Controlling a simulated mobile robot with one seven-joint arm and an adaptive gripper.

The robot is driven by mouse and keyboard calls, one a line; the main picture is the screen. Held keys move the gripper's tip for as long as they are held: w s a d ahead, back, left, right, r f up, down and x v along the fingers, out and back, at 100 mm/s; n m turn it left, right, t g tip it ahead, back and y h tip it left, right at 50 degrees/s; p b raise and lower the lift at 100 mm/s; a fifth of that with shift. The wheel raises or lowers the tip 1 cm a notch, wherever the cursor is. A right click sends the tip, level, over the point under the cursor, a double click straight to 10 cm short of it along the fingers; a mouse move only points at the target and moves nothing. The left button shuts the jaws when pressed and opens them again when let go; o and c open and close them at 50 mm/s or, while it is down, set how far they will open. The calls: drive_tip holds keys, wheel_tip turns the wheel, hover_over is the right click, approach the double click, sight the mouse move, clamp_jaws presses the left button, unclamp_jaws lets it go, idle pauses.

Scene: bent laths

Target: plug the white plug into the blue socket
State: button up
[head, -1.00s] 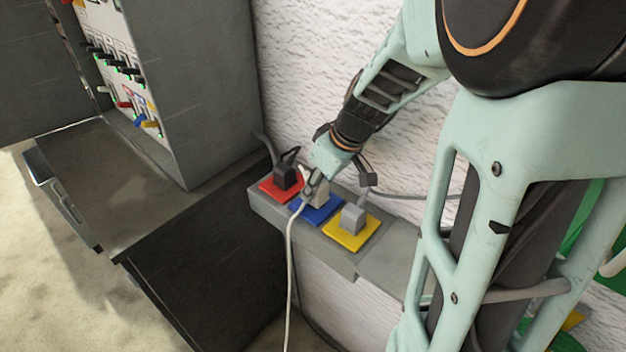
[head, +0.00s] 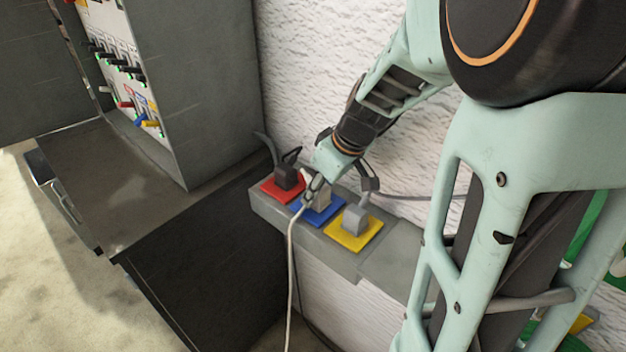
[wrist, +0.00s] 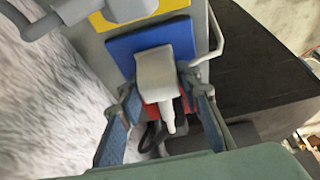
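The white plug (head: 322,199) stands at the blue socket (head: 327,215), the middle one of three. In the wrist view the pale plug (wrist: 155,72) lies over the blue plate (wrist: 125,47), its narrow white end towards the camera. I cannot tell whether it is fully seated. Its white cable (head: 290,270) hangs down in front of the ledge. My gripper (head: 342,188) is open, with one finger on each side of the plug.
A black plug (head: 289,177) stands on the red socket (head: 272,191) to the left. A grey plug (head: 355,218) stands on the yellow socket (head: 343,240) to the right. The grey ledge (head: 390,255) runs along the white rough wall. An open grey cabinet (head: 215,90) stands at the left.

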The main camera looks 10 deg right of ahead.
drive_tip(key=o, duration=0.4)
drive_tip(key=shift+c, duration=0.2)
drive_tip(key=v, duration=0.7)
drive_tip(key=shift+r, duration=0.3)
